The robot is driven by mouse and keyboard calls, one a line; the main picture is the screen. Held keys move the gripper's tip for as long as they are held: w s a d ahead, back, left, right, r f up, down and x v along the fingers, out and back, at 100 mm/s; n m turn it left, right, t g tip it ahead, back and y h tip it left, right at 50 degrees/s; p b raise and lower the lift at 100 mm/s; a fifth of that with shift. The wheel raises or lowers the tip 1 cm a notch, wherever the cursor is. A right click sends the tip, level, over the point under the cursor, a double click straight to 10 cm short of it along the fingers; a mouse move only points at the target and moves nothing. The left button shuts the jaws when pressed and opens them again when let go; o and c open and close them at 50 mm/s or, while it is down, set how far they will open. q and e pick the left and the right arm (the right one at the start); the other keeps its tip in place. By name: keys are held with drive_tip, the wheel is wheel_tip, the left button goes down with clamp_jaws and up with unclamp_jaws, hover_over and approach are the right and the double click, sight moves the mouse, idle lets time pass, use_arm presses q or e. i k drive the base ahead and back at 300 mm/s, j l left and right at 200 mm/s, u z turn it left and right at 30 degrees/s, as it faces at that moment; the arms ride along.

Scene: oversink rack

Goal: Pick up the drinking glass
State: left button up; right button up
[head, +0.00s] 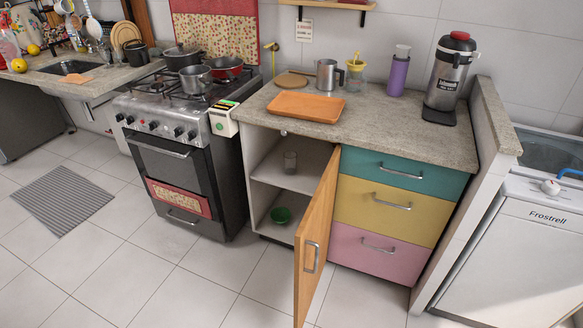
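The cabinet's wooden door (316,236) is swung open toward me, on the right of the opening. Neither of my grippers shows in the head view.
The stove (177,142) stands left of the cabinet, and coloured drawers (389,208) stand right. An orange tray (306,107) lies on the counter. The tiled floor (185,272) in front is clear.

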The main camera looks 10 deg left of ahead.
sight(290, 163)
drive_tip(key=i+j, duration=1.1)
drive_tip(key=i+z, duration=0.1)
drive_tip(key=z, duration=1.35)
